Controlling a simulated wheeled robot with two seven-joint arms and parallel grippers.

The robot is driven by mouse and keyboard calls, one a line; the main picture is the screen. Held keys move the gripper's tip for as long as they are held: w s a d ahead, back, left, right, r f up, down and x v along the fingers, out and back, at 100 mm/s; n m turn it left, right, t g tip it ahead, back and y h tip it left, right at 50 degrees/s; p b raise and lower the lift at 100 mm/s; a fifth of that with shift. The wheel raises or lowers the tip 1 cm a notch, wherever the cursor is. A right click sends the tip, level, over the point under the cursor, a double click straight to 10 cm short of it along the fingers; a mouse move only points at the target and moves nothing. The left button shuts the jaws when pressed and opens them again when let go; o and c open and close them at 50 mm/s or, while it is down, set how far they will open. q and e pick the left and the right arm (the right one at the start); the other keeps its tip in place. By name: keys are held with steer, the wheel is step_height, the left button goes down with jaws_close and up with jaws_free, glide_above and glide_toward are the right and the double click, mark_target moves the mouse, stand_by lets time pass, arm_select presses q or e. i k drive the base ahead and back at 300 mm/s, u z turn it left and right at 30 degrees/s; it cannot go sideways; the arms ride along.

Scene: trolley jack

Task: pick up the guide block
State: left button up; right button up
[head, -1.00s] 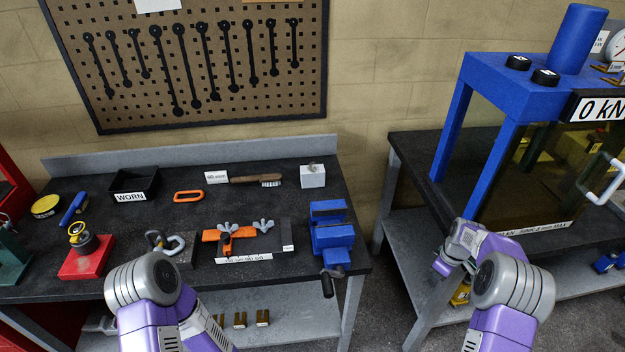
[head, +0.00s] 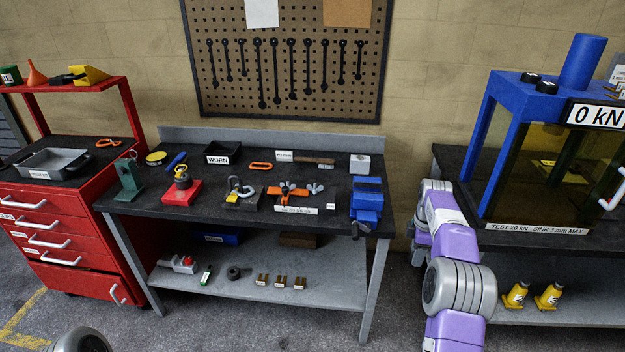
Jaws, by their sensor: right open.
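No label marks a guide block, so I cannot tell for sure which thing it is. A light grey block (head: 360,163) with a small piece on top sits at the bench's back right corner. An orange fixture (head: 288,192) with wing nuts lies at the middle front of the bench. Several small brass pieces (head: 281,282) stand on the lower shelf. My right gripper (head: 420,240) is open, in the gap between the bench and the press, apart from these things; its fingers show poorly. Only a rounded part of my left arm shows at the bottom left; the left gripper is out of view.
A blue vise (head: 367,200) stands at the bench's right front edge. A red block (head: 181,190), a black WORN bin (head: 222,152) and a wire brush (head: 315,161) lie on the bench. The blue press (head: 520,93) stands right, a red tool cabinet (head: 55,225) left.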

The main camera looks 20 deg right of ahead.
mark_target(361, 163)
steer(key=z, duration=0.55)
steer(key=i, duration=1.9)
steer(key=u, duration=0.8)
